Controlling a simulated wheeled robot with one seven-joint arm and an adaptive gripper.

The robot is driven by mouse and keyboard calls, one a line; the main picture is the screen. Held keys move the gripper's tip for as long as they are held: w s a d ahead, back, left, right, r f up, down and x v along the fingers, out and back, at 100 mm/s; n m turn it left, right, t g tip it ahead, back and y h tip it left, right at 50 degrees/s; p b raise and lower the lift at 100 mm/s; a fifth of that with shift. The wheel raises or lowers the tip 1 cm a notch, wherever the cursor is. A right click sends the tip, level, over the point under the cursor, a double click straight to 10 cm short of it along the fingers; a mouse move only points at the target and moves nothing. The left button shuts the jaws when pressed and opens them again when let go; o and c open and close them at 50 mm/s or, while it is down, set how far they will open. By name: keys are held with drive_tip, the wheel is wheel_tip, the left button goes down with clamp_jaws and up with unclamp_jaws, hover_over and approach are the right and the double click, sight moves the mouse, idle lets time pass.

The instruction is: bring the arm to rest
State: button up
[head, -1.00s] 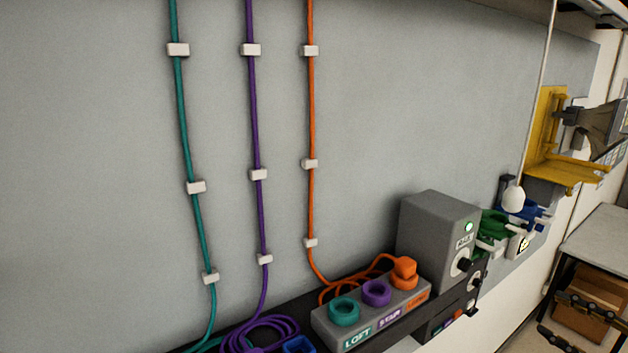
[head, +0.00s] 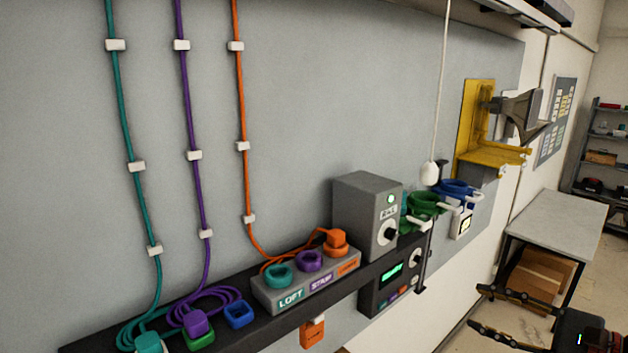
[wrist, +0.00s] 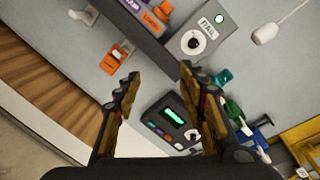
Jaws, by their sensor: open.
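My gripper (head: 478,310) shows at the lower right of the head view, well to the right of the shelf and in front of the wall. In the wrist view my gripper (wrist: 158,85) has its two fingers spread apart with nothing between them. Beyond the fingers in the wrist view are a grey box with a knob and green lamp (wrist: 200,33) and a dark panel with a green display (wrist: 172,118). The fingers appear clear of both.
The dark shelf (head: 88,346) carries a grey socket block (head: 318,283) with an orange plug (head: 336,240) in it. Teal (head: 148,343) and purple plugs (head: 196,323) lie at left. A white pull-cord knob (head: 429,173) hangs at centre right. A table (head: 560,222) stands at right.

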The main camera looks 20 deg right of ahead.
drive_tip(key=a+f+n+g+b, duration=0.7)
drive_tip(key=a+f+g+b, duration=0.15)
drive_tip(key=a+f, duration=0.95)
drive_tip(key=s+a+f+n+h+b, duration=0.2)
drive_tip(key=a+f+n+h+b, duration=0.2)
drive_tip(key=f+n+b, duration=0.3)
drive_tip(key=s+a+f+n+h+b, duration=0.3)
drive_tip(key=a+f+n+h+b, duration=0.1)
drive_tip(key=f+n+b, duration=0.3)
wheel_tip(320, 180, down, 3)
drive_tip(key=shift+s+a+b, duration=0.25)
drive_tip(key=shift+a+b, duration=0.3)
drive_tip(key=shift+b, duration=0.45)
drive_tip(key=shift+g, duration=0.25)
